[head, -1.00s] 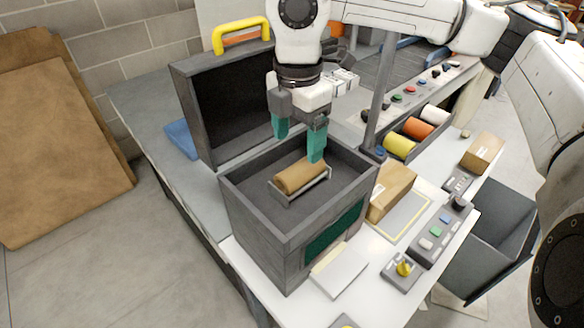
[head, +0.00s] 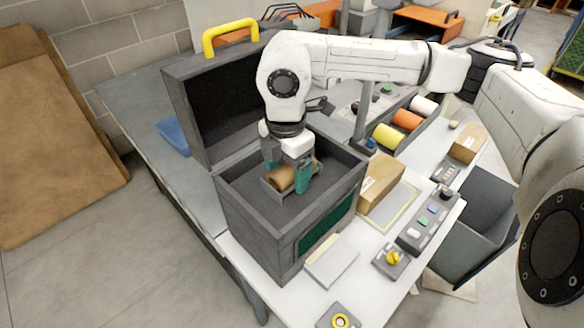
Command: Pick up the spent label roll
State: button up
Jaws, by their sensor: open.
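The spent label roll (head: 279,178) is a brown cylinder lying in a small grey cradle inside the open dark grey box (head: 256,241). My gripper (head: 286,176) is down inside the box with its teal fingers open, one on each side of the roll. The near finger covers part of the roll, and the far finger is mostly hidden. I cannot tell whether the fingers touch the roll.
The box's walls stand close around my gripper, and its raised lid (head: 215,105) with a yellow handle (head: 231,36) is behind. A cardboard box (head: 380,186), a button panel (head: 431,219) and coloured rolls (head: 406,120) are at right. A white pad (head: 331,261) lies in front.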

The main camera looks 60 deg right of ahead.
jog(key=c, duration=1.1)
